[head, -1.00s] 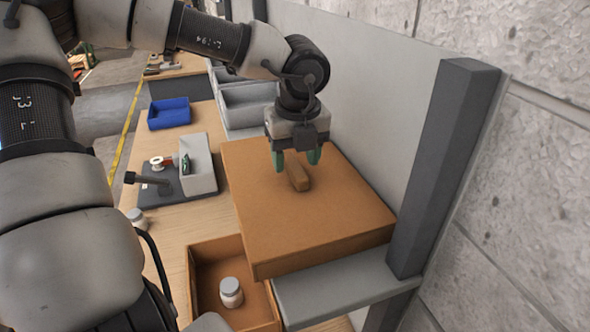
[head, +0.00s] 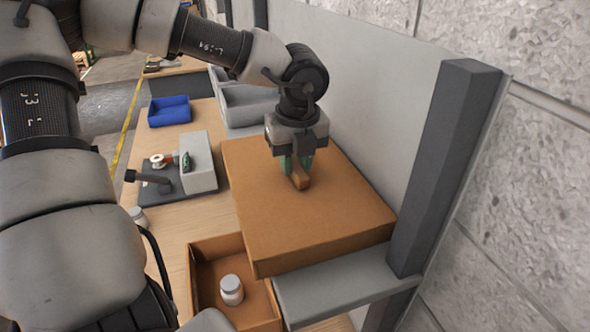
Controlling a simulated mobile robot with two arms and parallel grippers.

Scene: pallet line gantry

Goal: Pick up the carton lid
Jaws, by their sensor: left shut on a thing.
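The carton lid (head: 300,222) is a flat brown square with a small raised handle (head: 300,181) on its top. It lies level on a grey shelf against the back panel. My left gripper (head: 299,168) comes down from above and is shut on the handle, with a green finger on either side of it. The far end of the handle is hidden by the gripper. My right gripper does not show.
Below the lid's left front stands an open brown carton (head: 203,295) with a white jar (head: 231,290) in it. The grey shelf (head: 335,286) ends at a dark post (head: 445,165). A grey device (head: 197,163), a blue tray (head: 169,111) and grey bins (head: 248,102) stand on the bench.

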